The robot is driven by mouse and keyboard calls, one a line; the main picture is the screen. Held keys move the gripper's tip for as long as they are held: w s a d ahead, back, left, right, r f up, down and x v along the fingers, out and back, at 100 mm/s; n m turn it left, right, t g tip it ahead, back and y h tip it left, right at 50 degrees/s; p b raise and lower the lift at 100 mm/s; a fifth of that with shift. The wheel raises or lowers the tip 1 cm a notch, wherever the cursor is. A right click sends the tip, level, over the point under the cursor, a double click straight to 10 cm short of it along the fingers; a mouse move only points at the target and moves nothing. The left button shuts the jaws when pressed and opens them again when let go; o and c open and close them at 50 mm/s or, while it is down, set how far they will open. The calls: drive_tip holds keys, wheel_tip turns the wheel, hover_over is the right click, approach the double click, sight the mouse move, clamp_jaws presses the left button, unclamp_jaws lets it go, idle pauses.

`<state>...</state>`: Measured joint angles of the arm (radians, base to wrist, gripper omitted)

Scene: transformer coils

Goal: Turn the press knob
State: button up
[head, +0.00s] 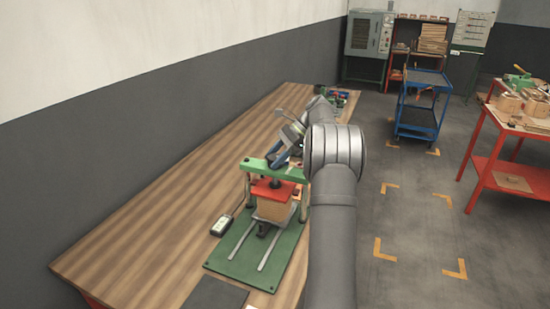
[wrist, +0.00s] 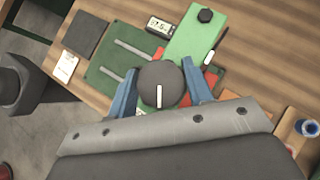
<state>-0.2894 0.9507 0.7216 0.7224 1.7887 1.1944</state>
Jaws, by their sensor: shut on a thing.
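The press stands on a green base plate (head: 228,262) on the wooden table. Its green crossbar (head: 259,165) runs over a red plate (head: 273,190), with a tan block (head: 272,208) below. In the wrist view the round dark knob (wrist: 160,80) with a white mark lies between the blue fingers of my gripper (wrist: 158,92). The mark points toward the bottom of that view. My gripper is shut on the knob from above. In the head view my arm and gripper hide the knob.
A small meter with a display (head: 221,225) lies left of the press. A dark mat (head: 215,294) lies at the table's front edge. A white card (wrist: 65,66) is beside the mat. The table's left part is clear. A blue cart (head: 420,105) and red bench (head: 510,150) stand apart.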

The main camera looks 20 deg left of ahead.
drive_tip(key=shift+n+g+h, duration=0.4)
drive_tip(key=shift+n, duration=0.3)
drive_tip(key=o, duration=1)
